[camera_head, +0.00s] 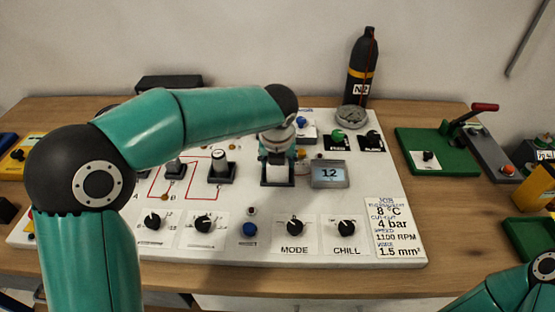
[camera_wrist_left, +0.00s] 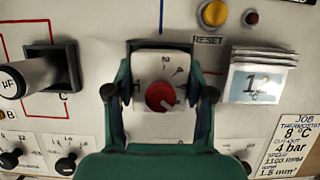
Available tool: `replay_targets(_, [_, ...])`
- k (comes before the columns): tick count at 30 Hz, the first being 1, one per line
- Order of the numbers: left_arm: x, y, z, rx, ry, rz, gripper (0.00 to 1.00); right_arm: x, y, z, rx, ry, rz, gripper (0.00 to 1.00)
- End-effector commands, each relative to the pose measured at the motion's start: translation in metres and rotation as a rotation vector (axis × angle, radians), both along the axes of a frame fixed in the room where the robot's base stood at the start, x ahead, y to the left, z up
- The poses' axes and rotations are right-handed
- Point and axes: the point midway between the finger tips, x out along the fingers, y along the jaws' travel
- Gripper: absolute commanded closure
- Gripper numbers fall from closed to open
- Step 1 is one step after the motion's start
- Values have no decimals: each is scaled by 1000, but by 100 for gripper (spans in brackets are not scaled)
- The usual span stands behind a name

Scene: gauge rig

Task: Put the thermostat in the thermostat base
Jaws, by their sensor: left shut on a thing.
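The thermostat, a white block with a red knob (camera_wrist_left: 161,96), is between the fingers of my left gripper (camera_wrist_left: 160,92) in the left wrist view. In the head view the thermostat (camera_head: 277,172) is a small white patch, mostly covered by my left gripper (camera_head: 277,150), which points down. The dark thermostat base (camera_head: 278,184) shows around and below it; in the wrist view the base's dark rim (camera_wrist_left: 160,43) shows at the block's far edge. The block is lined up over or in the base; I cannot tell how deep it sits. My right gripper is out of view.
A display reading 12 (camera_head: 330,174) stands just right of the base. A dark socket with a capacitor (camera_head: 220,168) is to the left. MODE (camera_head: 295,228) and CHILL (camera_head: 347,228) knobs lie in front. A gas bottle (camera_head: 362,70) stands behind.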

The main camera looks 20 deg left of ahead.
Motion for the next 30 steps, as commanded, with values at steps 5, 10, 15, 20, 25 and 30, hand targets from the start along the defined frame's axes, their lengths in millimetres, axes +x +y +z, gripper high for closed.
replay_targets(5, [0, 0, 1, 0, -1, 0, 89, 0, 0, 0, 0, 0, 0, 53])
replay_targets(10, [0, 0, -1, 0, 0, 0, 33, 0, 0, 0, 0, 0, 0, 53])
replay_targets(15, [0, 0, -1, 0, 0, 0, 21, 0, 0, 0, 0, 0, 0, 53])
replay_targets(20, [0, 0, -1, 0, 0, 0, 21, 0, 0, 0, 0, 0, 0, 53])
replay_targets(25, [-1, 0, 5, -1, -2, 1, 21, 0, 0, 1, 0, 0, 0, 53])
replay_targets(30, [-8, -3, 26, -1, -6, 1, 21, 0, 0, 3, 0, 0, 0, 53])
